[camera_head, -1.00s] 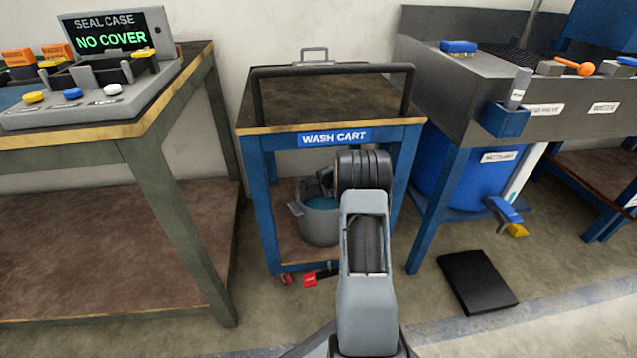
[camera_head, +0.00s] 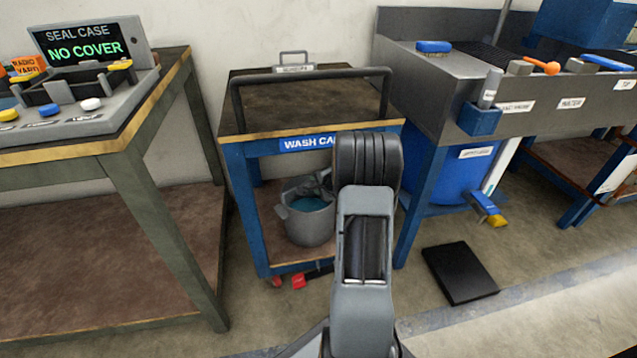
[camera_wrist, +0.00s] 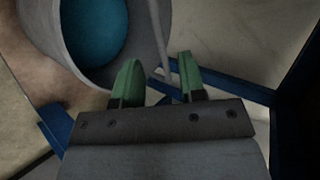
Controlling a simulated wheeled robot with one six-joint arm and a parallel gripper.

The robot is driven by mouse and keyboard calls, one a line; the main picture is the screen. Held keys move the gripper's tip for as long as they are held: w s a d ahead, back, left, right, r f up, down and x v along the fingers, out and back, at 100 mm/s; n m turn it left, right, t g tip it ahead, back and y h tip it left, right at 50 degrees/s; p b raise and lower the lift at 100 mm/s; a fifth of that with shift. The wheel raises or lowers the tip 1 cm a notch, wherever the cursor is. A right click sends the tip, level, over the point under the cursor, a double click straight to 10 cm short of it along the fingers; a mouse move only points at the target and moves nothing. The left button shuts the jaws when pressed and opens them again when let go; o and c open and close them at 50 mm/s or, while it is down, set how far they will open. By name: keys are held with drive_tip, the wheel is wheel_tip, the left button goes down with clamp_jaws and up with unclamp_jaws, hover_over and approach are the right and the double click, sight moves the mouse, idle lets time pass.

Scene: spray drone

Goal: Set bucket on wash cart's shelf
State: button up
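The wash cart (camera_head: 305,131) is a blue frame with a brown top and an open lower shelf (camera_head: 270,251). The grey bucket (camera_head: 310,226) stands upright at the lower shelf, with blue inside. In the wrist view the bucket (camera_wrist: 88,73) fills the upper left. My gripper (camera_wrist: 160,82) has green fingertips, spread apart. The bucket's wall is close to the left finger; I cannot tell whether they touch. A thin grey bar, apparently the bucket's handle (camera_wrist: 160,40), runs down between the fingers without filling the gap. In the head view my arm hides the cart's right side.
A workbench (camera_head: 140,185) with a seal case device (camera_head: 85,60) stands to the left. A grey sink (camera_head: 440,90) and blue barrel (camera_head: 440,170) are at the right. A black flat pad (camera_head: 460,272) lies on the floor. The cart's legs and top bound the shelf closely.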

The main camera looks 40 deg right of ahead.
drive_tip(key=s+a+r+n+g+y, duration=0.25)
drive_tip(key=a+r+n, duration=0.25)
drive_tip(key=a, duration=0.6)
drive_tip(key=s+a+r+n+g+y, duration=0.25)
drive_tip(key=s+a+r+n, duration=0.2)
drive_tip(key=a, duration=0.75)
drive_tip(key=s+a+r+n+g+h, duration=0.1)
drive_tip(key=s+a+n+h, duration=0.1)
drive_tip(key=s, duration=0.6)
drive_tip(key=s+a+r+n+g+h, duration=0.1)
drive_tip(key=s+a+n+g+h, duration=0.1)
drive_tip(key=s+a+n, duration=0.2)
drive_tip(key=s+n, duration=0.3)
drive_tip(key=s, duration=0.1)
drive_tip(key=shift+a+g, duration=0.2)
drive_tip(key=shift+g, duration=0.1)
wheel_tip(320, 180, up, 42)
drive_tip(key=t+p, duration=0.1)
drive_tip(key=p, duration=3.9)
drive_tip(key=shift+s+n+h, duration=0.2)
drive_tip(key=shift+n+h, duration=0.1)
drive_tip(key=shift+n, duration=0.15)
